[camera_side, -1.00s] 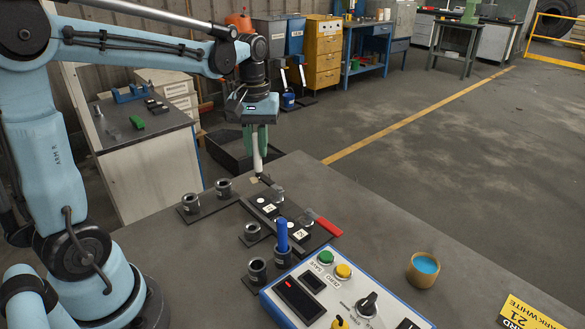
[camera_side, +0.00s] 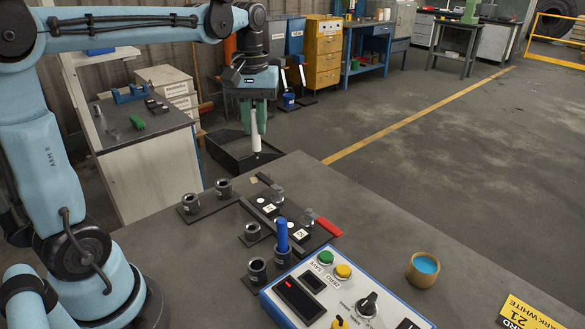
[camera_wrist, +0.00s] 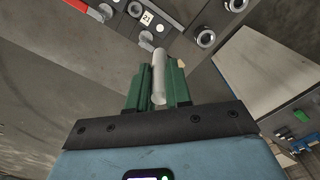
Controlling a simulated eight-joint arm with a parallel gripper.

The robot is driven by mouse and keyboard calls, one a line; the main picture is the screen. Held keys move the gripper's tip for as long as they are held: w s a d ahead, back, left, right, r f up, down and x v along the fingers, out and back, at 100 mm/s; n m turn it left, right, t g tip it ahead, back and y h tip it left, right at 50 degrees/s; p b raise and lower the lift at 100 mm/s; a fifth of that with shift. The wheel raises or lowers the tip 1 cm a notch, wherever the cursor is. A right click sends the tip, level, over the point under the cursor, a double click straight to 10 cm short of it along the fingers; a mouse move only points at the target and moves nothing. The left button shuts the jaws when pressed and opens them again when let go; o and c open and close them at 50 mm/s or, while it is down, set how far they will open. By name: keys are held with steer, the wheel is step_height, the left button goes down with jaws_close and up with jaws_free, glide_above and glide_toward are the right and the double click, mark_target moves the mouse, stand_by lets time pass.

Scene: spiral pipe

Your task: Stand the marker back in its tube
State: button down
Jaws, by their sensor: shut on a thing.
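The white marker (camera_side: 256,132) is held in the air by my gripper (camera_side: 254,122), above the far left end of the table. It hangs close to upright, its lower end clear of the tabletop. In the wrist view the marker (camera_wrist: 160,72) lies between the two green fingers of my gripper (camera_wrist: 158,80), which are shut on it. Dark open tubes stand on small plates: two at the back left (camera_side: 223,187) (camera_side: 191,203), one nearer the middle (camera_side: 252,232) and one in front (camera_side: 257,270). A blue marker (camera_side: 282,235) stands upright in another tube.
A control box (camera_side: 340,290) stands in front. A tan cup with blue contents (camera_side: 424,270) is at the right. The table between is clear.

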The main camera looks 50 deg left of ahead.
step_height(320, 180, up, 3)
steer(key=shift+f, duration=0.15)
steer(key=s+d+r, duration=0.1)
steer(key=s+d, duration=0.3)
steer(key=d, duration=0.4)
steer(key=s+d, duration=0.3)
steer(key=d, duration=0.5)
steer(key=s+d+f, duration=0.1)
steer(key=s+d, duration=0.7)
steer(key=s, duration=0.6)
steer(key=shift+w+a+f, duration=1.25)
steer(key=shift+w+f, duration=0.15)
steer(key=shift+f, duration=1.3)
steer(key=shift+w+a+f, duration=1.3)
steer(key=shift+w+f, duration=0.15)
steer(key=shift+f, duration=1.2)
steer(key=shift+w+a+f, duration=1.25)
steer(key=shift+w+f, duration=0.15)
steer(key=shift+f, duration=1.3)
steer(key=shift+f, duration=0.15)
